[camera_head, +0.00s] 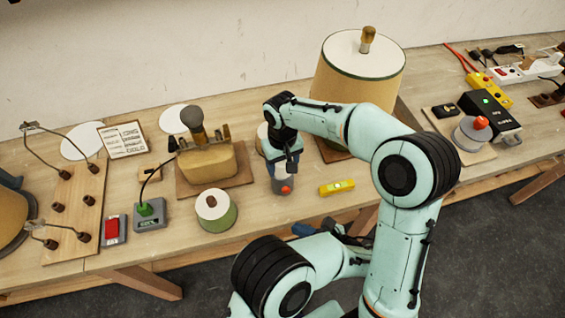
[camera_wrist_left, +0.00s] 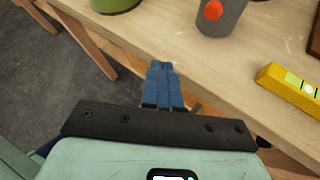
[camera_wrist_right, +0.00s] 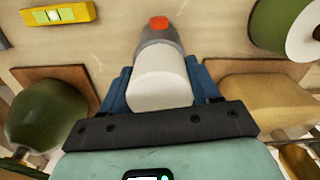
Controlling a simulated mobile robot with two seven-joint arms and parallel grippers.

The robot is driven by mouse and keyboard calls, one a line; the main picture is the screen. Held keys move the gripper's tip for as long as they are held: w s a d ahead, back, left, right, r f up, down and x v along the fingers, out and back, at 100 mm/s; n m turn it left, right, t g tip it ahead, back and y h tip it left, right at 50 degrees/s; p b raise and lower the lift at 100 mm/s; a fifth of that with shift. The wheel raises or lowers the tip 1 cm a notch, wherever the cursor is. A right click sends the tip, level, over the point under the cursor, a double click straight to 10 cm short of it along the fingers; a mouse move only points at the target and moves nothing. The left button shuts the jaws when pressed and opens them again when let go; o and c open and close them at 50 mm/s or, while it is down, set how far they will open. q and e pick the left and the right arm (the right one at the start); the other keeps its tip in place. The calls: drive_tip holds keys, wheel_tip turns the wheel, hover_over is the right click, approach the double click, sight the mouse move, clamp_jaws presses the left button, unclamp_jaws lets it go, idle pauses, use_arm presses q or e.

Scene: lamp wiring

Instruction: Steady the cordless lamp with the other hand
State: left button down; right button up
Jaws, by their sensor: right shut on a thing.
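A small cordless lamp, as it appears, with a grey base (camera_head: 281,180), an orange-red button and a cream rounded body, stands near the table's front edge. In the right wrist view its cream body (camera_wrist_right: 160,82) lies between the blue fingers of my right gripper (camera_wrist_right: 160,88), which is shut on it. In the head view my right gripper (camera_head: 284,160) comes over it and hides much of it. My left gripper (camera_head: 303,230) is lower, off the table's front edge, apart from the lamp. In the left wrist view its fingers (camera_wrist_left: 162,80) are together and empty, with the grey base (camera_wrist_left: 218,18) beyond.
A yellow level (camera_head: 337,187) lies right of the lamp. A green drum with a white top (camera_head: 215,208) stands left. A tan block on a brown board (camera_head: 208,165) and a large shaded lamp (camera_head: 358,75) stand behind.

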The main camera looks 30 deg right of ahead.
sight(286, 190)
drive_tip(key=shift+s+f, duration=0.1)
drive_tip(key=shift+f, duration=0.05)
use_arm(q)
drive_tip(key=shift+w+d+r, duration=0.1)
drive_tip(key=shift+w+d, duration=0.25)
drive_tip(key=shift+w, duration=1.05)
drive_tip(key=shift+w+d, duration=0.4)
drive_tip(key=shift+w, duration=1.05)
drive_tip(key=shift+w+d+r, duration=0.1)
drive_tip(key=shift+w+d, duration=0.25)
drive_tip(key=shift+w, duration=1.05)
